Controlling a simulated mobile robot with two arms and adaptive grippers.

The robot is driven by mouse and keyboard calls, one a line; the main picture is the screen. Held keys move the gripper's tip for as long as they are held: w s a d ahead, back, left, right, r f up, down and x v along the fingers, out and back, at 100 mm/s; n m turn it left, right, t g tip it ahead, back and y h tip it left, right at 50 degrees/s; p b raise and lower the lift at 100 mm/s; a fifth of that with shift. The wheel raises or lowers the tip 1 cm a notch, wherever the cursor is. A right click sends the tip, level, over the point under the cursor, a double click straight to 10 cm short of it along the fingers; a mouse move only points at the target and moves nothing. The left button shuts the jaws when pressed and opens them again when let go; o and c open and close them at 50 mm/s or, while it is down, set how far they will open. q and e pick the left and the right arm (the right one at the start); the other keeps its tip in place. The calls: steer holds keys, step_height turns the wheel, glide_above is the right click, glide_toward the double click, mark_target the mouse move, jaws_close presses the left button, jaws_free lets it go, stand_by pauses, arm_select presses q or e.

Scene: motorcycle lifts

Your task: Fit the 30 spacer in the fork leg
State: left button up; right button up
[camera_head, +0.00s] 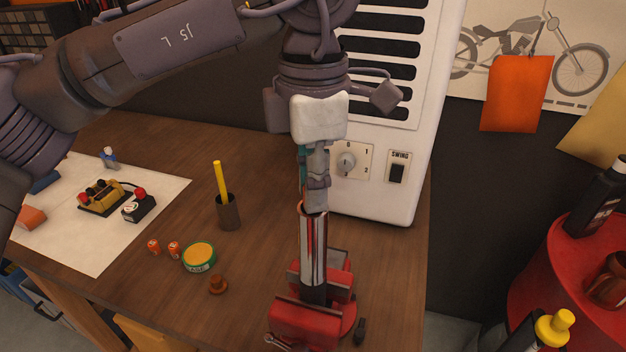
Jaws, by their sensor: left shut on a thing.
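The fork leg (314,262) is a shiny metal tube standing upright in a red vise (304,322) at the front of the bench. My left gripper (317,186) comes down from above, directly over the tube's open top. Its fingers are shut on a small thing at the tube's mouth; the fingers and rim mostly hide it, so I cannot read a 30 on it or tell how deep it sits. Two small orange pieces with pale marks (174,249) stand on the bench to the left. My right gripper is not in view.
A white slatted machine (385,110) stands close behind the vise. A red drum (568,290) stands right.

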arm_select(q)
steer(key=shift+f+b, duration=0.4)
steer(key=shift+f, duration=0.2)
steer(key=o, duration=0.9)
steer(key=shift+o, duration=0.2)
steer(key=o, duration=0.4)
steer(key=shift+c, duration=0.2)
steer(key=shift+r, duration=0.2)
steer(key=shift+r+p, duration=2.9)
steer(key=shift+r, duration=1)
